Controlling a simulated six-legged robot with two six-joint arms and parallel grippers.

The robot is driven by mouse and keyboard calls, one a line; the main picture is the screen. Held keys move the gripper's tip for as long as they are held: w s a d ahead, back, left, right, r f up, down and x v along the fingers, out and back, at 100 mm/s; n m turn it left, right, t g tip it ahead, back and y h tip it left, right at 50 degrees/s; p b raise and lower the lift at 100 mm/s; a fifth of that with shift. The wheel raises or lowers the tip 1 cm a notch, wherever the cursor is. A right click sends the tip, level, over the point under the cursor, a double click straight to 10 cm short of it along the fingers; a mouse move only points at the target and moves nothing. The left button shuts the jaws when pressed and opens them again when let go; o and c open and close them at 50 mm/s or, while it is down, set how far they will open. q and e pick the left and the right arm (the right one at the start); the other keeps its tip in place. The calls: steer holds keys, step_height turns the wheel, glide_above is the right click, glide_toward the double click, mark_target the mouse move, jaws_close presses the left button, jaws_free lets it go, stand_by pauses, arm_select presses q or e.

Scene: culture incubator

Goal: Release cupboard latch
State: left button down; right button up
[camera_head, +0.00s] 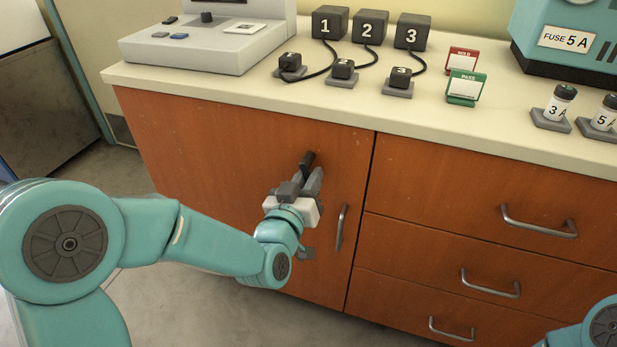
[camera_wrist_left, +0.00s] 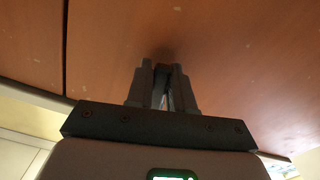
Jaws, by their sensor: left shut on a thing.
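The wooden cupboard door (camera_head: 225,150) is shut, under the left part of the counter. A dark latch piece (camera_head: 307,160) stands out from the upper part of this door. My left gripper (camera_head: 307,178) reaches up to it from below left, its fingers shut on it. In the left wrist view, the two grey fingers (camera_wrist_left: 165,80) are close together with a dark piece between them against the wood, mostly hidden in shadow. A small grey plate (camera_head: 307,253) shows on the door below my gripper, partly hidden by my wrist. My right gripper is out of view.
A vertical metal handle (camera_head: 342,227) is just right of my left gripper. Drawers with metal handles (camera_head: 540,222) are further right. The counter (camera_head: 250,98) above holds numbered boxes (camera_head: 369,27), cards (camera_head: 466,87) and labelled vials (camera_head: 558,104). The floor in front is clear.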

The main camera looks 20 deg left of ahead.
arm_select(q)
steer(key=shift+a+f+m+b, duration=0.2)
steer(key=shift+m+b, duration=0.35)
steer(key=shift+m, duration=0.15)
steer(key=shift+a+r+m+b, duration=0.2)
steer(key=shift+m+b, duration=0.1)
steer(key=shift+m, duration=0.6)
steer(key=shift+w, duration=0.1)
steer(key=c, duration=1.1)
jaws_free()
steer(key=shift+w+f, duration=0.1)
